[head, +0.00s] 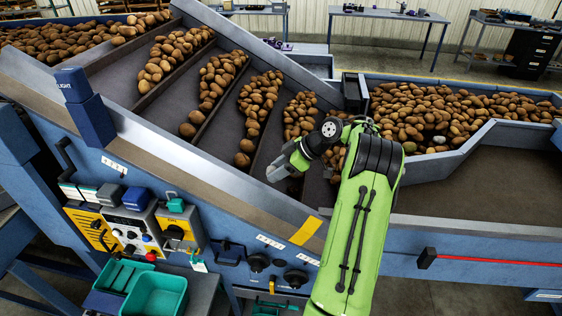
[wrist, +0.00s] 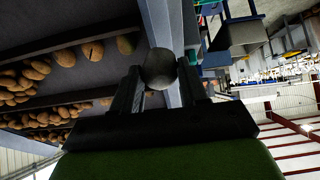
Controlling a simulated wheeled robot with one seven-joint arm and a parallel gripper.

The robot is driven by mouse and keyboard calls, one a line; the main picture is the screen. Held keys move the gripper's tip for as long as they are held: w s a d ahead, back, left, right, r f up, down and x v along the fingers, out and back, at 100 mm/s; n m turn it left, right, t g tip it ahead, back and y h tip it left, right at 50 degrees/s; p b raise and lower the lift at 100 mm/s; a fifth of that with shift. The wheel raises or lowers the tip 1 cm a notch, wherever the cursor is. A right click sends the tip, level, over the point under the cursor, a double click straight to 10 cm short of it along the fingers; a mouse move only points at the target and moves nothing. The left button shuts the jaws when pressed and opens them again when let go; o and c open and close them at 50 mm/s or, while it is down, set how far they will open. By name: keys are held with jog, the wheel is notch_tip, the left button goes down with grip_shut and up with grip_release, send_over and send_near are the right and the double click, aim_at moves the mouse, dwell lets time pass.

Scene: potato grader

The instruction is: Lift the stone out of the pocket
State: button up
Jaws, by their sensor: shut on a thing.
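The stone (wrist: 160,68) is a smooth, dark grey, rounded lump in the wrist view. It sits between the two dark fingers of my gripper (wrist: 160,85), which is shut on it. In the head view my gripper (head: 280,170) is over the lower right part of the sloped grader deck, near its front rail. The pocket is hidden or not clear beneath my gripper and arm.
Rows of potatoes (head: 257,100) lie between dividers on the deck (head: 130,92). A heaped potato bin (head: 460,112) is at the right. Green trays (head: 155,294) and a control panel (head: 130,228) stand at the front left.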

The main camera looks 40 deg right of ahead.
jog(key=s+a+b, duration=0.7)
jog(key=a+b, duration=0.4)
jog(key=a, duration=0.2)
jog(key=shift+s+a, duration=0.15)
jog(key=shift+s, duration=0.25)
